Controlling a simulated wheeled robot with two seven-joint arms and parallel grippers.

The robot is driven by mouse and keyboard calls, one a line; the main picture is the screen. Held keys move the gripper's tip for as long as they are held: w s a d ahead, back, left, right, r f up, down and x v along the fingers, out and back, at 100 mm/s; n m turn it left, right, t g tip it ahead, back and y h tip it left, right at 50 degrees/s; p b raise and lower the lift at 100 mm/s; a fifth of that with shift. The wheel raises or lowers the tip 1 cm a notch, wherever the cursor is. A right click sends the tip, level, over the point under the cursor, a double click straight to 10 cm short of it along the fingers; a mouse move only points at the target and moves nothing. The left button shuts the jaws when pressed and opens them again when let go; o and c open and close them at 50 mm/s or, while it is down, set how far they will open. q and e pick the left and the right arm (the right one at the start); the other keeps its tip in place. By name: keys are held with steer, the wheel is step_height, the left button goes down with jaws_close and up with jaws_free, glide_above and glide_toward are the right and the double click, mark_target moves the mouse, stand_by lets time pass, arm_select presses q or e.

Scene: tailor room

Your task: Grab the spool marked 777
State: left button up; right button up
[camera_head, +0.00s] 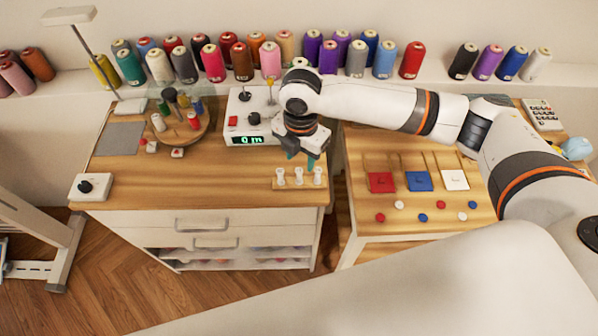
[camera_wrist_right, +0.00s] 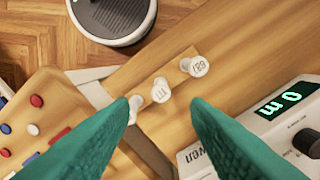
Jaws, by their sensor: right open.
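Three small white spools stand on a wooden strip (camera_head: 277,185) near the front edge of the left table: a left spool (camera_head: 281,177), a middle spool (camera_head: 299,176) and a right spool (camera_head: 318,176). In the right wrist view, the middle spool (camera_wrist_right: 160,90) has a small marking that looks like 777. The left spool (camera_wrist_right: 197,67) there has a different number. The right spool (camera_wrist_right: 134,107) is partly hidden by a finger, its mark unreadable. My right gripper (camera_head: 301,158) is open and empty above and behind the spools, teal fingers pointing down. My left gripper is not in view.
A white device (camera_head: 247,118) with a green display stands just left of the gripper. A round wooden rack (camera_head: 180,130) holds more spools. The right table (camera_head: 440,238) has coloured squares and discs. Large thread cones line the back shelf. The left table's front middle is clear.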

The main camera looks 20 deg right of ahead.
mark_target(300, 172)
step_height(300, 172, down, 4)
steer(key=shift+a+r+p, duration=0.1)
steer(key=shift+r+p, duration=0.1)
steer(key=shift+p, duration=0.3)
step_height(300, 172, down, 2)
steer(key=shift+f, duration=0.45)
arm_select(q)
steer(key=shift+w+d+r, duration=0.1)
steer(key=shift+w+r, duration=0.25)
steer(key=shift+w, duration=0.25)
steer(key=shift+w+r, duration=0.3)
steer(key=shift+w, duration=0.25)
arm_select(e)
jaws_close()
